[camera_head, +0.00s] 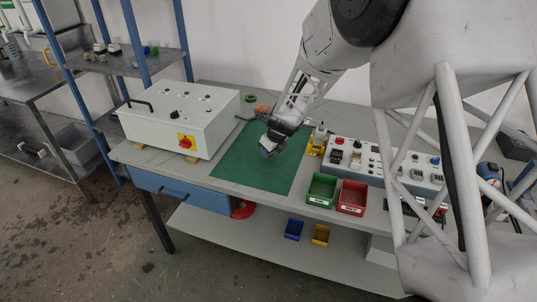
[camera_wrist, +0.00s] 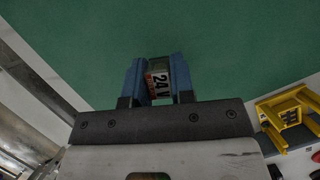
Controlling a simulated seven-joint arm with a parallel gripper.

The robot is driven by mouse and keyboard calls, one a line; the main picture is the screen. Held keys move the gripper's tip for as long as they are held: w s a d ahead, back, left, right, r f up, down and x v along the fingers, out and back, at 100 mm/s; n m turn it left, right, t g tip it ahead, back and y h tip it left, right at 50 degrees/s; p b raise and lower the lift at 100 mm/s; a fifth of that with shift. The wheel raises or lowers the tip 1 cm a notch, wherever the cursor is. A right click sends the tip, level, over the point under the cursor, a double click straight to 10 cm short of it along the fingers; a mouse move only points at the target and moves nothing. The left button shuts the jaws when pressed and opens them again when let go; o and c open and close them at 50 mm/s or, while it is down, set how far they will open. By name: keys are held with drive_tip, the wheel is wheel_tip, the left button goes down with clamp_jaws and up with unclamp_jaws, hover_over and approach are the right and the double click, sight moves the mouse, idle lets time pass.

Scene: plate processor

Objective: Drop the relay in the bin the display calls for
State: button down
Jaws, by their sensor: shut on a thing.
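My gripper (camera_head: 268,148) is above the green mat (camera_head: 245,175) on the workbench. The relay is hardly visible in the head view. A green bin (camera_head: 321,189) and a red bin (camera_head: 351,197) stand side by side at the bench's front edge, right of the mat. Their labels are too small to read. I cannot make out the display or its text in either view.
A yellow stand (camera_head: 316,140) is right of the gripper and also shows in the wrist view (camera_wrist: 290,115). A control panel (camera_head: 380,162) lies behind the bins. A white box with a red-yellow switch (camera_head: 185,120) stands left. Blue (camera_head: 293,229) and yellow (camera_head: 321,235) bins sit on the lower shelf.

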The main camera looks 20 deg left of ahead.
drive_tip(key=shift+r, duration=0.8)
drive_tip(key=s+d, duration=0.2)
drive_tip(key=s, duration=0.2)
drive_tip(key=s+d, duration=0.3)
drive_tip(key=s, duration=0.2)
drive_tip(key=s+d+r, duration=0.1)
drive_tip(key=s+d, duration=0.2)
drive_tip(key=s, duration=0.1)
drive_tip(key=shift+s+d+r, duration=0.1)
drive_tip(key=shift+s+d, duration=0.1)
drive_tip(key=shift+s, duration=0.05)
drive_tip(key=shift+d, duration=0.15)
drive_tip(key=shift+w+d+r, duration=0.2)
drive_tip(key=shift+w+d, duration=0.05)
drive_tip(key=shift+d, duration=0.25)
drive_tip(key=w+d+r+n+g, duration=0.1)
drive_tip(key=d+r+n, duration=0.1)
drive_tip(key=d, duration=0.4)
drive_tip(key=w+d+r+n, duration=0.1)
drive_tip(key=d+r+n, duration=0.1)
drive_tip(key=d, duration=0.4)
drive_tip(key=shift+w+d+r+n+g, duration=0.3)
drive_tip(key=shift+w+r+g, duration=0.1)
drive_tip(key=shift+r, duration=0.1)
hover_over(321, 194)
drive_tip(key=shift+s+f, duration=0.1)
drive_tip(key=shift+f, duration=3)
